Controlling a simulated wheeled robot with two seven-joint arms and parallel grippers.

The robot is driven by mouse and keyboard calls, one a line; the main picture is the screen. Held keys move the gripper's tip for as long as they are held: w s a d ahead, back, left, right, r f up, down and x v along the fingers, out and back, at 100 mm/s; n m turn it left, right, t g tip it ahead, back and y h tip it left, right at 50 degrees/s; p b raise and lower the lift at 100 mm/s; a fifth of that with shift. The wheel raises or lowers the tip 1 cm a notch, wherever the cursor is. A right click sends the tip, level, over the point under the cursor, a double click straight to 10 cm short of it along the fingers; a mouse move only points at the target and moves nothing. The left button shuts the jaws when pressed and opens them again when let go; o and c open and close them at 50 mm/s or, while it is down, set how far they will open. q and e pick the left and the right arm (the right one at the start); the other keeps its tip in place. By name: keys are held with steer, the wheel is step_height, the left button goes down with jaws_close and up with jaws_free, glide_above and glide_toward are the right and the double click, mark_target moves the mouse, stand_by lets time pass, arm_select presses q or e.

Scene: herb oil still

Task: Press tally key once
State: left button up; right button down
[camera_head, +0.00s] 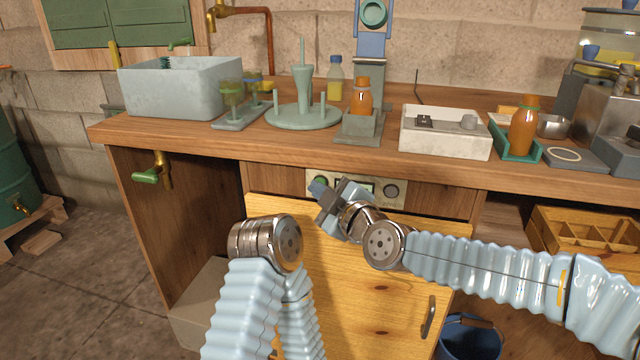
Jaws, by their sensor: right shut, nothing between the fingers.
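A pale control panel (376,200) is set into the front of the wooden counter, just below its top edge. It has a round dark button or knob (391,191) at its right and a green button (320,183) at its left, partly covered. I cannot tell which part is the tally key. My right gripper (327,199) is shut and empty, in front of the panel's left part; whether it touches the panel is not clear. It hides much of the panel's middle. My left arm shows at the lower middle, but its gripper does not show.
The counter (375,153) holds a grey basin (181,87), a green peg stand (303,115), a white tray (445,135) and orange bottles (523,130). A yellow cabinet door (375,285) lies below the panel. A blue bucket (468,340) stands at the lower right.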

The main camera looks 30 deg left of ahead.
steer(key=shift+w, duration=0.2)
stand_by(0.5)
steer(key=shift+s+d+b, duration=0.15)
steer(key=shift+s+b, duration=0.35)
steer(key=shift+s, duration=0.25)
steer(key=shift+s, duration=0.15)
steer(key=s+b, duration=0.1)
steer(key=s, duration=0.1)
steer(key=s+d, duration=0.1)
steer(key=s, duration=0.1)
steer(key=shift+s+d+b, duration=0.1)
steer(key=shift+s+b, duration=0.2)
steer(key=shift+b, duration=0.05)
stand_by(0.3)
